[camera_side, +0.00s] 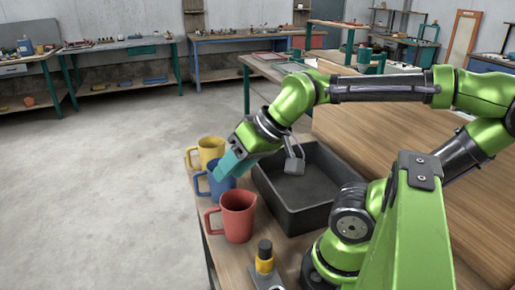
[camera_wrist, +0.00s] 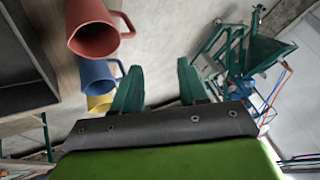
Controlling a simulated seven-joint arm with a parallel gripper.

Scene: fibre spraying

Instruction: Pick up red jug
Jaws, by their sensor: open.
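The red jug (camera_side: 237,217) stands upright near the table's edge, its handle toward the left in the side view. It also shows at the upper left of the wrist view (camera_wrist: 92,30). My gripper (camera_side: 224,172) has teal fingers and appears near the blue jug (camera_side: 219,188) in the side view, partly covering it. In the wrist view the fingers of my gripper (camera_wrist: 158,82) are spread apart with nothing between them. The red jug is apart from them, up and to the left there.
A yellow jug (camera_side: 210,150) stands behind the blue one, in a row with the red jug. A dark open bin (camera_side: 318,215) sits right of the jugs. A small yellow and black object (camera_side: 264,257) stands in front of the red jug. Bare floor lies left of the table.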

